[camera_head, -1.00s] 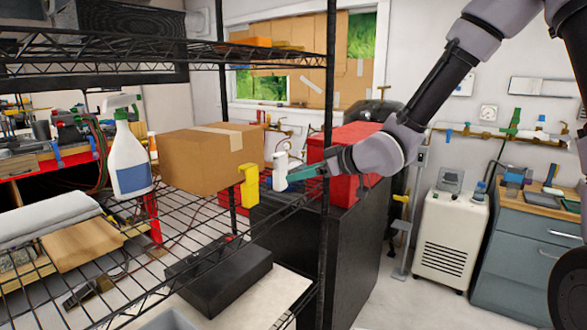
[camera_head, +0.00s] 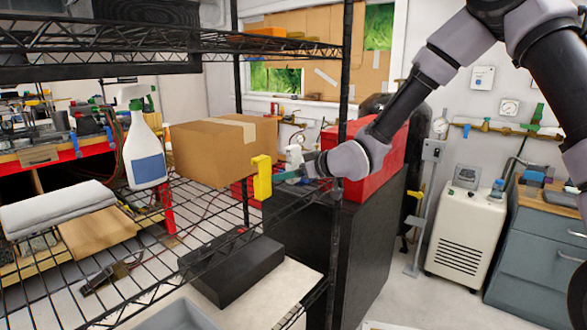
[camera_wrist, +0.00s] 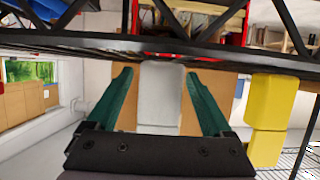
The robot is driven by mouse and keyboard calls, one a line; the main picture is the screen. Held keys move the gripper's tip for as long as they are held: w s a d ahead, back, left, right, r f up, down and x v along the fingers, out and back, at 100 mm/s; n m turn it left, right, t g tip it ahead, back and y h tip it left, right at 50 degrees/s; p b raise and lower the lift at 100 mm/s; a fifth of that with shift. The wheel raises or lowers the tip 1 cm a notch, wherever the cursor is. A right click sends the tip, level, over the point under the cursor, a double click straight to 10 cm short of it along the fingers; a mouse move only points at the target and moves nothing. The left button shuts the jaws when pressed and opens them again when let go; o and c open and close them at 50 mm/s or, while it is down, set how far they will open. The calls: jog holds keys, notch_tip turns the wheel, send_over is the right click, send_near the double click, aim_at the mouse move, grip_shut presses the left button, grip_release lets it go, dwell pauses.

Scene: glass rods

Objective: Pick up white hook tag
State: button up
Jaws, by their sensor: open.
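The white hook tag (camera_head: 293,154) hangs at the right end of the wire shelf, beside a yellow hook tag (camera_head: 262,178). In the wrist view the white tag (camera_wrist: 160,92) stands between the two green fingers of my gripper (camera_wrist: 158,78). The fingers are apart, with a gap visible on each side of the tag. In the head view my gripper (camera_head: 291,175) is at the tag and partly hides its lower part. The yellow tag (camera_wrist: 268,115) is just right of the right finger in the wrist view.
A cardboard box (camera_head: 215,152) and a spray bottle (camera_head: 143,150) stand on the wire shelf (camera_head: 205,211). A shelf post (camera_head: 339,120) rises close to my wrist. A red case (camera_head: 372,165) sits behind my gripper on a black cabinet (camera_head: 312,250).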

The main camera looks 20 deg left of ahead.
grip_shut()
notch_tip(320, 180, up, 10)
dwell(0.7)
